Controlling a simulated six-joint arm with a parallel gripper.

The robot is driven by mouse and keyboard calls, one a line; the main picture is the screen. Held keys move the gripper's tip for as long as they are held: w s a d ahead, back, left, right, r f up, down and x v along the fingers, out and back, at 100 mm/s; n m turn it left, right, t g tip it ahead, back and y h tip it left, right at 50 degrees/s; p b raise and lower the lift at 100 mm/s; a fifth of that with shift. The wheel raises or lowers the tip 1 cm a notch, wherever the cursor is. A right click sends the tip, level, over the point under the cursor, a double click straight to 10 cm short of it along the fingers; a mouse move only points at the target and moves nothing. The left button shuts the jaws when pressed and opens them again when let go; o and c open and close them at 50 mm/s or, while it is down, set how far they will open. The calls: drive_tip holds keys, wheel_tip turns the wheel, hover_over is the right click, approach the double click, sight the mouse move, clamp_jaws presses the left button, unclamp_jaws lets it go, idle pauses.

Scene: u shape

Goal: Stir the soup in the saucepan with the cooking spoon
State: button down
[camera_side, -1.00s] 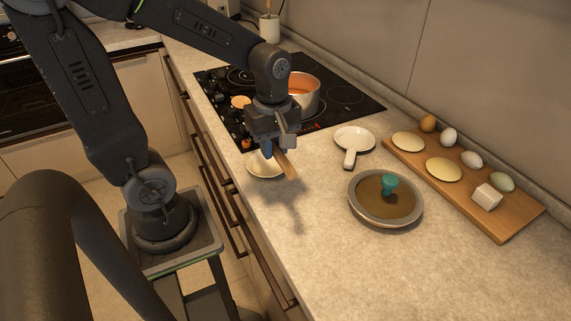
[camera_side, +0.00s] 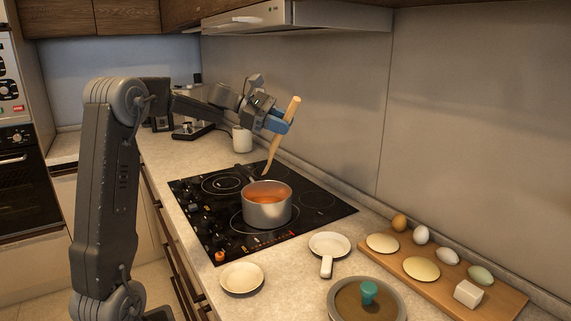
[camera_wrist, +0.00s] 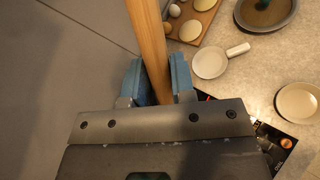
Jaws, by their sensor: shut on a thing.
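The saucepan (camera_side: 267,207) stands on the black cooktop with orange-red soup (camera_side: 266,194) in it. My gripper (camera_side: 284,124) is shut on the cooking spoon (camera_side: 272,158), a wooden one. It holds the spoon above and behind the saucepan, tilted, with the lower end near the pan's far rim. I cannot tell from the side view whether that end is over the soup; it looks above it. In the wrist view the spoon's wooden handle (camera_wrist: 148,45) lies between the blue fingers (camera_wrist: 155,80). The spoon's lower end is out of the wrist view.
The cooktop (camera_side: 320,212) surrounds the saucepan. A white container (camera_side: 242,140) stands behind. The wall is close on the right.

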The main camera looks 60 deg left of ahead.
drive_tip(key=a+r, duration=0.2)
drive_tip(key=a, duration=0.1)
drive_tip(key=shift+w+r+t, duration=0.1)
drive_tip(key=shift+r+t, duration=0.05)
drive_tip(key=shift+t, duration=0.25)
drive_tip(key=shift+d+f, duration=2.5)
drive_tip(key=shift+f, duration=0.05)
drive_tip(key=a+f, duration=0.5)
drive_tip(key=f, duration=0.4)
drive_tip(key=shift+f, duration=0.35)
drive_tip(key=shift+d, duration=0.15)
